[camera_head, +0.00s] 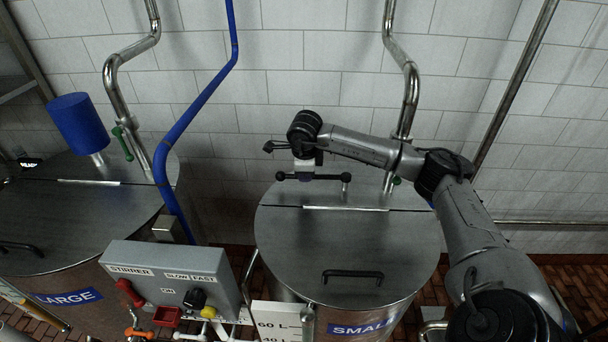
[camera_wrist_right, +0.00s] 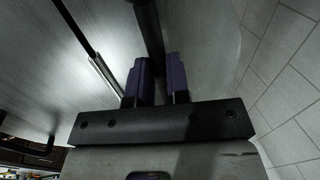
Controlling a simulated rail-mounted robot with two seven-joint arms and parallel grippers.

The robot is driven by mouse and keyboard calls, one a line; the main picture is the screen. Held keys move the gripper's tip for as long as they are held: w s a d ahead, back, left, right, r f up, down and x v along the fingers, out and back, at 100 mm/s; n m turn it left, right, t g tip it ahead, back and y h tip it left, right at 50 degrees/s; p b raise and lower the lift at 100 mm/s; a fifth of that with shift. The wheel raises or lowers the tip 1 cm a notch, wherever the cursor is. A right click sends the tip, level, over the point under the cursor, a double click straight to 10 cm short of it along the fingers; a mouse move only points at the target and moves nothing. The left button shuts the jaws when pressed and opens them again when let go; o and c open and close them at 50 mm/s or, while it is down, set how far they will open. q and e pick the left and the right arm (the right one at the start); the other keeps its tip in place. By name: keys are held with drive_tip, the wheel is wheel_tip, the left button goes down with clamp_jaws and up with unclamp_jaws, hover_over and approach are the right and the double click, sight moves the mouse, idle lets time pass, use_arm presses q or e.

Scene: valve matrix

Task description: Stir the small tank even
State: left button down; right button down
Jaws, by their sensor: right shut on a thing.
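The small tank (camera_head: 300,240) stands at centre right with a closed round grey metal lid and a blue SMALL label (camera_head: 358,328). A dark crossbar with knobbed ends (camera_head: 345,178) sits above the rear part of its lid. My right gripper (camera_head: 302,173) reaches in from the right and is shut on this bar. The right wrist view shows the purple fingers of the gripper (camera_wrist_right: 158,78) on either side of the dark bar (camera_wrist_right: 149,35). How deep the bar sits between the fingers is hard to tell. My left gripper is not in view.
A grey STIRRER box (camera_head: 175,270) with a red handle, a black knob and a yellow button stands at the front left. The large tank (camera_head: 60,220) with a blue cylinder (camera_head: 78,122) is at left. Pipes run up the tiled wall. A lid handle (camera_head: 352,274) sticks up in front.

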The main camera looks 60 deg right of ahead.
drive_tip(key=shift+d, duration=0.25)
idle(0.3)
drive_tip(key=c, duration=1.1)
unclamp_jaws()
drive_tip(key=shift+w, duration=0.1)
wheel_tip(320, 180, up, 14)
drive_tip(key=s+a, duration=0.1)
drive_tip(key=a, duration=0.1)
drive_tip(key=shift+a+f, duration=0.25)
